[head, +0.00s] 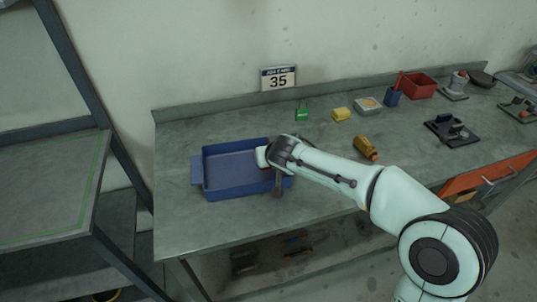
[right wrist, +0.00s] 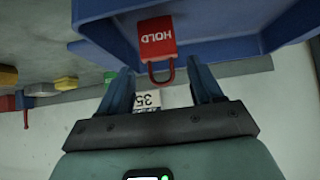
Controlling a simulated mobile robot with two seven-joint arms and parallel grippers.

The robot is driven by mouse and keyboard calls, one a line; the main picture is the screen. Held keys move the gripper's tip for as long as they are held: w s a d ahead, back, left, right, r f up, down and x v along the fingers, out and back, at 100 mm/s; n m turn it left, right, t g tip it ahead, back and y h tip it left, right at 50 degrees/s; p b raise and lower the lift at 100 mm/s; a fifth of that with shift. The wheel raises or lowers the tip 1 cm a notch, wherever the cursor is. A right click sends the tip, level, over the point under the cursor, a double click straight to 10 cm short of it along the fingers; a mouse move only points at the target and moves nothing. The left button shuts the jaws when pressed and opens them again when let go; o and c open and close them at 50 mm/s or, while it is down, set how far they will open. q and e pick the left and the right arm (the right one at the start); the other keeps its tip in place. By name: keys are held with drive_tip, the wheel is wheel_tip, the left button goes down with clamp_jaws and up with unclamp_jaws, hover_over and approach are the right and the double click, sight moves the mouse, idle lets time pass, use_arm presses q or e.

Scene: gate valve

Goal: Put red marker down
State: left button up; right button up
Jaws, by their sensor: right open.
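The red marker is a red tag (right wrist: 158,38) with white HOLD lettering and a thin loop. In the right wrist view it lies against the blue tray (right wrist: 225,30), just beyond my right gripper's fingertips (right wrist: 160,68). The fingers are open, with the loop between their tips and no visible grip on it. In the head view my right gripper (head: 264,164) is low over the right end of the blue tray (head: 197,172). There the hand and arm hide most of the tag. My left gripper is not in view.
Behind the tray stand a green item (head: 302,114), a yellow block (head: 342,114) and a 35 sign (head: 278,78). An orange-brown object (head: 366,148) lies to the right, with a red bin (head: 420,88) farther back. Bench space left of the tray is clear.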

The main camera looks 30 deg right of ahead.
drive_tip(key=v, duration=0.7)
drive_tip(key=shift+r, duration=0.1)
